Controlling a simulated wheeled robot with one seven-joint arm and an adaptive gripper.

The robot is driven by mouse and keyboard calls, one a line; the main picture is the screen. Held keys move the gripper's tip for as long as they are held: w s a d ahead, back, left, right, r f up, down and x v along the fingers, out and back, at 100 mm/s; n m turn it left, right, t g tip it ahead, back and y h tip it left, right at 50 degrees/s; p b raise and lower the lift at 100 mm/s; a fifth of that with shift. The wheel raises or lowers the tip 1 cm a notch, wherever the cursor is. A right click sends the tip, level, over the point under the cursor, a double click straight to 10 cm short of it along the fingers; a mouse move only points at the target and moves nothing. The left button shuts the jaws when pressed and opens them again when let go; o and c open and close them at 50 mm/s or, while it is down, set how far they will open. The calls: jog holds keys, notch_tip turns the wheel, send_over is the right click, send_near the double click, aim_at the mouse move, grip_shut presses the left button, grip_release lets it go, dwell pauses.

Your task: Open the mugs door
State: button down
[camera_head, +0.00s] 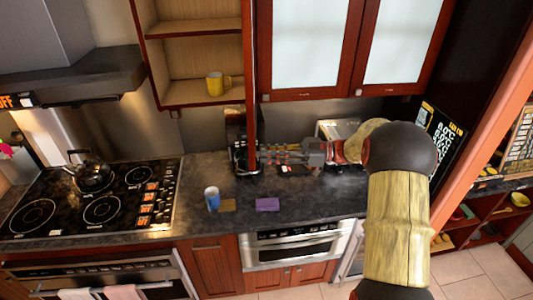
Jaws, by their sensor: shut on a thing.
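The mugs door (250,80) is the wooden door of the upper cabinet (195,27). It stands swung out and shows nearly edge-on as a narrow reddish-brown vertical strip. Behind it the cabinet's shelves are exposed, with a yellow mug (215,84) on the bottom shelf. My gripper (262,155) reaches in from the right and is shut on the mugs door near its lower end. The exact contact of the fingers and any handle there are too small to make out.
Glass-fronted cabinets (309,45) hang to the right, closed. On the dark counter (300,212) below are a blue cup (212,198), a purple cloth-like item (267,204) and dark appliances. A kettle (90,172) stands on the stove at left. The range hood (90,75) is left of the open cabinet.

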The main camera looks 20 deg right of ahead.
jog(key=shift+r, duration=0.2)
jog(key=c, duration=1.7)
grip_release()
jog(key=shift+f, duration=0.1)
jog(key=shift+o, duration=0.4)
jog(key=v, duration=1.2)
